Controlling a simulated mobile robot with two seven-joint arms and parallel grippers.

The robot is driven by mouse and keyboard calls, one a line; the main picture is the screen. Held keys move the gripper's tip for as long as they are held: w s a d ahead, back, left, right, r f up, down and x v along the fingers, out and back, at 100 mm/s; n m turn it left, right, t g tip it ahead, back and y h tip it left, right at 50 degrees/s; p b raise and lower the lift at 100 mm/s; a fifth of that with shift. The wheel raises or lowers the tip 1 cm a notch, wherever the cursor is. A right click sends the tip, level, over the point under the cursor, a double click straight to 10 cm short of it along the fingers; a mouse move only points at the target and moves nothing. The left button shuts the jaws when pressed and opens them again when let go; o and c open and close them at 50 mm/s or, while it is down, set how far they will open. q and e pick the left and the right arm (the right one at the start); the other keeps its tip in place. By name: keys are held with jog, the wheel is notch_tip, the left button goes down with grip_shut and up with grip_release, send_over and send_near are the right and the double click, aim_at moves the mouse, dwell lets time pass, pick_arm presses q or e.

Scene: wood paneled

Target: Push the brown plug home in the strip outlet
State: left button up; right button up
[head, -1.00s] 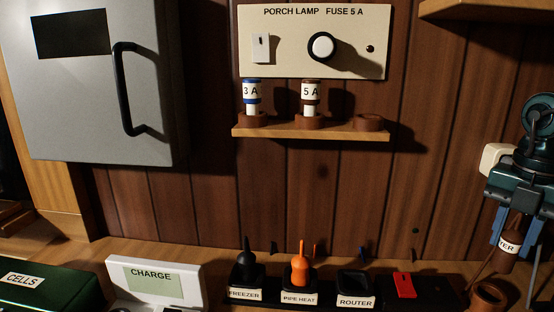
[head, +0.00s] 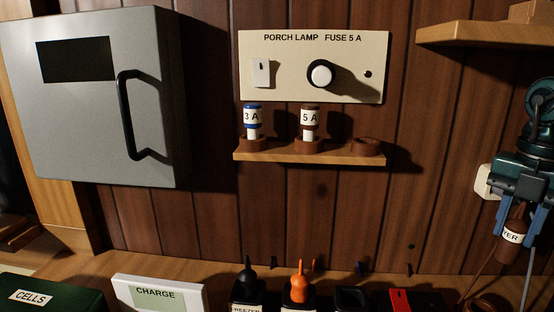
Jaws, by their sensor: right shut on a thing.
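The brown plug (head: 511,236) carries a white label ending in "TER". It hangs below my right gripper (head: 518,203), which is shut on it at the right edge. A cord runs down near it. The strip outlet (head: 372,300) lies at the bottom edge, cut off by the frame. It holds a black plug (head: 248,278) and an orange plug (head: 299,283). The socket right of the orange plug (head: 352,298) looks empty. A red switch (head: 399,300) is at its right part. The brown plug is above and right of the strip, apart from it. My left gripper is not in view.
A wall shelf (head: 310,155) holds two fuses under the porch lamp panel (head: 314,67). A grey cabinet (head: 95,100) is at left. A charger (head: 160,293) and a green cells box (head: 50,296) stand at bottom left. Another shelf (head: 480,32) is at upper right.

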aim_at(503, 262)
jog(key=shift+f, duration=0.1)
